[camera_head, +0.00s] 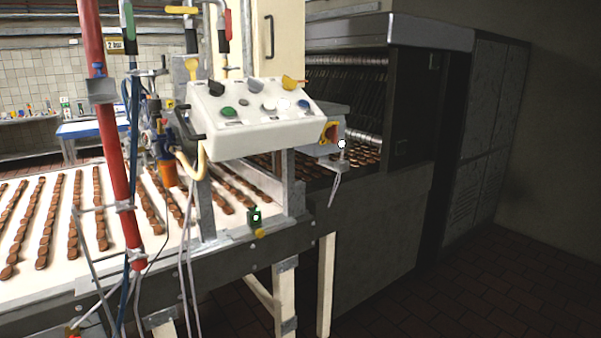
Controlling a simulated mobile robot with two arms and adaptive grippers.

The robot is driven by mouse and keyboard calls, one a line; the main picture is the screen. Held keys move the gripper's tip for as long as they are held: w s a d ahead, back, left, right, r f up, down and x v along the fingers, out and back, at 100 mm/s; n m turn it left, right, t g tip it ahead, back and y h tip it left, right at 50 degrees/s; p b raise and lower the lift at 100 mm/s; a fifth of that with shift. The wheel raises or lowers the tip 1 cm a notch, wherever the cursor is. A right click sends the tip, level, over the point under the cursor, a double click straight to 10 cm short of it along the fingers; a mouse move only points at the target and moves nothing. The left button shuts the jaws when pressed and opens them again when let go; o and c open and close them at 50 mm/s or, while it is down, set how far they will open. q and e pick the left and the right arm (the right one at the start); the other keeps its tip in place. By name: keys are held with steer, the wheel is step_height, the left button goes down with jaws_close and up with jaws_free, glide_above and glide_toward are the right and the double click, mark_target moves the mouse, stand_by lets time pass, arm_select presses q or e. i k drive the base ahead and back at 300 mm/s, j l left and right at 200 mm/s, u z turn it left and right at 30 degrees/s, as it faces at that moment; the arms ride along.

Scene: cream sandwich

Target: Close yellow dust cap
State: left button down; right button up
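Several yellow parts are in view, and I cannot tell for certain which one is the dust cap. A small round yellow part (259,233) sits below a green box (254,216) on the conveyor's side rail. Whether any of them is open or closed is too small to tell. Neither of my grippers is in view.
A conveyor (60,232) with rows of brown biscuits runs under the panel into a dark machine (375,235). A red vertical pipe (112,150) with hoses stands in front at left. The tiled floor (480,295) at right is clear.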

mark_target(190, 65)
steer(key=i+j, duration=0.15)
steer(key=j, duration=0.25)
steer(key=i+j, duration=0.2)
steer(key=j, duration=0.15)
steer(key=i+j, duration=0.15)
steer(key=j, duration=0.25)
